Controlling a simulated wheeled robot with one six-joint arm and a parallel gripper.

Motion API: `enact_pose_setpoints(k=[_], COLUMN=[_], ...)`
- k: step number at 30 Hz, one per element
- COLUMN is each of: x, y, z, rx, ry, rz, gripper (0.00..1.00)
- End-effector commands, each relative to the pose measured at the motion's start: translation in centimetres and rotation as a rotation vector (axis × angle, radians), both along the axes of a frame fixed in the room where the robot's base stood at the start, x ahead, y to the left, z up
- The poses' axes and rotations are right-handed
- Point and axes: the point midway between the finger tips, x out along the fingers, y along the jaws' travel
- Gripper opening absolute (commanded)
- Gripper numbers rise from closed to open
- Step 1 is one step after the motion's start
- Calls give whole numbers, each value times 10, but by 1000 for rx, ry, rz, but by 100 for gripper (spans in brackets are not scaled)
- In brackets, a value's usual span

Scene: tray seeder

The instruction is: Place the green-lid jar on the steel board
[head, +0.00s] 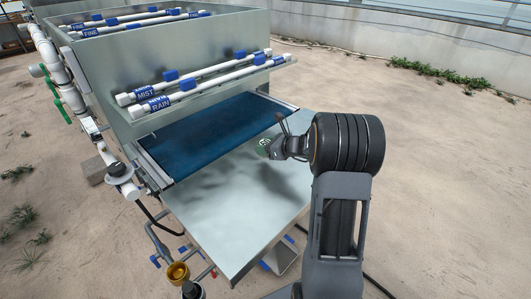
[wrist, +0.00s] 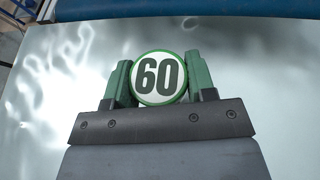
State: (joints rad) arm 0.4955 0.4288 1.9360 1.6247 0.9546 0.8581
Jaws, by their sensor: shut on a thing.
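The green-lid jar shows in the wrist view as a round lid (wrist: 158,77) with a green rim and a black "60" on white. My gripper (wrist: 158,82) is shut on it, one green finger on each side. In the head view the lid (head: 264,143) is a small green and white spot at my gripper (head: 270,147), partly hidden by it. The steel board (head: 235,205) is the bare shiny sheet in front of the blue belt. The jar is over the board; I cannot tell whether its base touches. The jar's body is hidden under the lid.
A blue belt (head: 215,138) runs behind the board. White pipes marked MIST and RAIN (head: 200,84) cross above it on a steel housing (head: 180,50). A brass-coloured cup (head: 178,272) stands by the board's front left edge. The board's left and front parts are clear.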

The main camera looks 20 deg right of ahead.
Motion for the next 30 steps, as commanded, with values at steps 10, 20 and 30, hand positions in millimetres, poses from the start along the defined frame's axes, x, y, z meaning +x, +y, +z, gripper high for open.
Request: enact_pose_setpoints(k=[10,20,30], x=[-1,-1,-1], y=[1,1,1], z=[-27,-31,-31], rx=[-1,0,1], ry=[1,1,2], rz=[0,0,1], gripper=[26,56,76])
